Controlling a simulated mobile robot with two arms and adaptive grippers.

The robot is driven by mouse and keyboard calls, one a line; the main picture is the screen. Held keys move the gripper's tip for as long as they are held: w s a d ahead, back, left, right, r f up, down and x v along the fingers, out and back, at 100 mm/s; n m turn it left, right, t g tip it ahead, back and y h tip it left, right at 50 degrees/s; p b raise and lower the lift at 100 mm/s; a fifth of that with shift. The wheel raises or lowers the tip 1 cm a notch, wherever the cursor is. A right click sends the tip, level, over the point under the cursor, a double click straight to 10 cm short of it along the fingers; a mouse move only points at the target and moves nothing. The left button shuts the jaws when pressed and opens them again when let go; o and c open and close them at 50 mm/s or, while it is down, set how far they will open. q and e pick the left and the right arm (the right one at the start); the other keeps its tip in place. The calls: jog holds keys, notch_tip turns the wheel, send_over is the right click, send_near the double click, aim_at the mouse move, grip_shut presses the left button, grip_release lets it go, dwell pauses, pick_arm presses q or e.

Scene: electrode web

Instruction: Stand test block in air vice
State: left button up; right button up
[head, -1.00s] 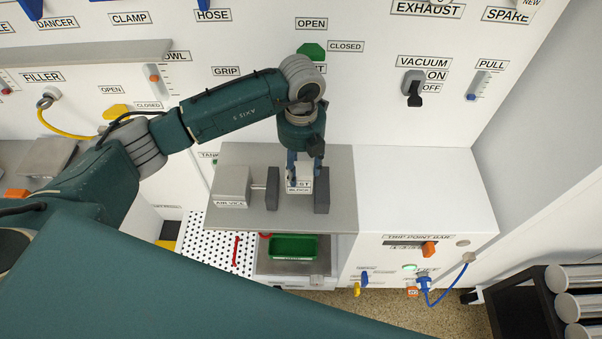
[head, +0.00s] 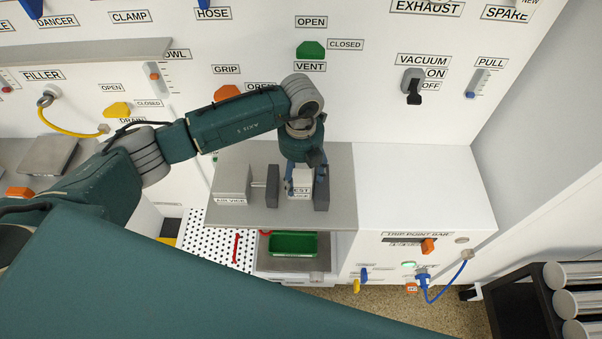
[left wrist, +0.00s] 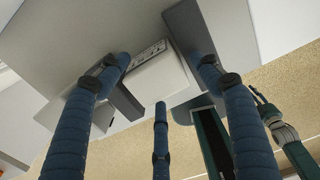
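The white test block (head: 300,181) stands upright between the two dark jaws of the air vice (head: 233,180); its label faces the head camera. It is apart from the left jaw and close to the right jaw. My left gripper (head: 304,177) points down around the block. In the left wrist view, its blue fingers straddle the block (left wrist: 158,77), with a gap beside the right finger; it looks open. Whether the block's base touches the surface is hidden. What seems to be my right gripper (left wrist: 260,102) shows small in the left wrist view; its fingers are unclear.
The vice stands on a grey plate (head: 240,217), with bare white bench (head: 420,190) to its right. Below are a green tray (head: 293,244) and a perforated panel (head: 212,240). The wall behind carries the vent knob (head: 310,49) and vacuum switch (head: 412,84).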

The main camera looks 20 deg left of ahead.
pick_arm(q)
jog(key=shift+r, duration=0.3)
jog(key=shift+w+r, duration=0.1)
jog(key=shift+r, duration=0.25)
notch_tip(320, 180, up, 11)
jog(key=b, duration=0.2)
